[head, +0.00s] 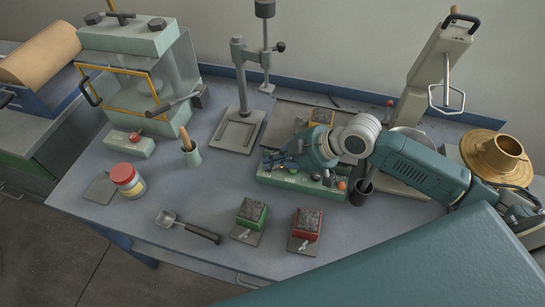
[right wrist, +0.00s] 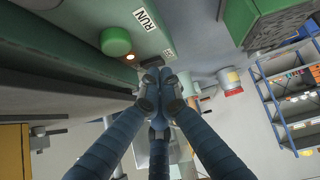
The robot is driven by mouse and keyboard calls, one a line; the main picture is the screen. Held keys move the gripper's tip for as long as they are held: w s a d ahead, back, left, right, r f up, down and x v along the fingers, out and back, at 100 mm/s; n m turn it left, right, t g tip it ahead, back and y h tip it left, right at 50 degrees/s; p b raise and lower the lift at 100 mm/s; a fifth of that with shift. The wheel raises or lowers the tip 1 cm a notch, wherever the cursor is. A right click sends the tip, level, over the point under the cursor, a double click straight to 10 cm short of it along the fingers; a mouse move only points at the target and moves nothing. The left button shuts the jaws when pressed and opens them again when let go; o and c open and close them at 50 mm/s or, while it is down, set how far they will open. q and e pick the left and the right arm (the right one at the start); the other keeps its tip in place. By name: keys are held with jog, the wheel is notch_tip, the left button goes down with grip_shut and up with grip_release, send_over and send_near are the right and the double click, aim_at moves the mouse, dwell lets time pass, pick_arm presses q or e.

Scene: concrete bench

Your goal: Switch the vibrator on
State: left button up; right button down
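A pale green control box (head: 300,183) stands at the front of a flat dark plate (head: 283,117) on the bench. In the right wrist view a round green button (right wrist: 115,42) sits on its pale face beside a RUN label (right wrist: 147,20). A small lamp (right wrist: 130,57) by the button shows a pale orange glow. My right gripper (head: 284,160) is over the box in the head view. In the right wrist view its fingertips (right wrist: 160,82) are together with nothing visible between them, near the button; contact cannot be told. My left gripper is not in view.
A green mould (head: 252,213) and a red mould (head: 306,224) stand in front of the box. A dark cup (head: 361,192) is close to its right end. A scoop (head: 188,226), a jar (head: 127,179) and a press (head: 140,75) are to the left.

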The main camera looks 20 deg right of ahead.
jog(key=shift+s+a, duration=0.2)
jog(key=shift+s, duration=0.1)
jog(key=shift+r+p, duration=0.45)
jog(key=shift+p, duration=0.2)
jog(key=r+p, duration=0.3)
jog(key=p, duration=0.1)
jog(key=shift+s+a+r, duration=0.25)
jog(key=shift+r, duration=0.05)
jog(key=shift+s+d+b, duration=0.5)
jog(key=shift+b, duration=0.1)
jog(key=b+v, duration=0.1)
jog(key=v, duration=0.7)
jog(key=shift+s+r, duration=0.3)
jog(key=shift+s, duration=0.1)
jog(key=shift+w+a, duration=0.1)
